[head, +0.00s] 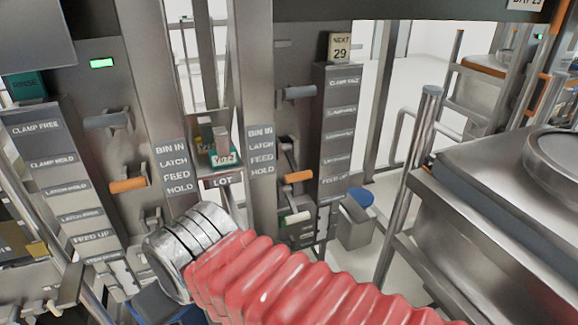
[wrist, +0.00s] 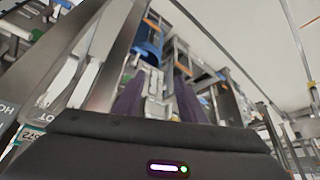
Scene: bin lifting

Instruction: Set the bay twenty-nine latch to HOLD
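A card reading NEXT 29 (head: 339,47) stands on top of the right-hand label column. A sign reading BAY 29 (head: 525,3) is cut off at the top right edge. The right panel has a grey lever (head: 298,92), an orange-handled lever (head: 298,177) and a white-handled lever (head: 296,218). A strip beside them (head: 261,150) reads BIN IN, LATCH, FEED, HOLD. I cannot tell which lever is the bay 29 latch. My gripper (wrist: 158,97) shows two dark purple fingers, apart, with nothing clearly held. In the head view my red-sleeved arm hides it.
The left panel has a green light (head: 101,63), a grey lever (head: 107,120) and an orange-handled lever (head: 129,184). A green-labelled LOT holder (head: 222,157) sits between the panels. Metal rails and a machine (head: 500,190) stand at right. A blue-topped bin (head: 361,197) stands on the floor.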

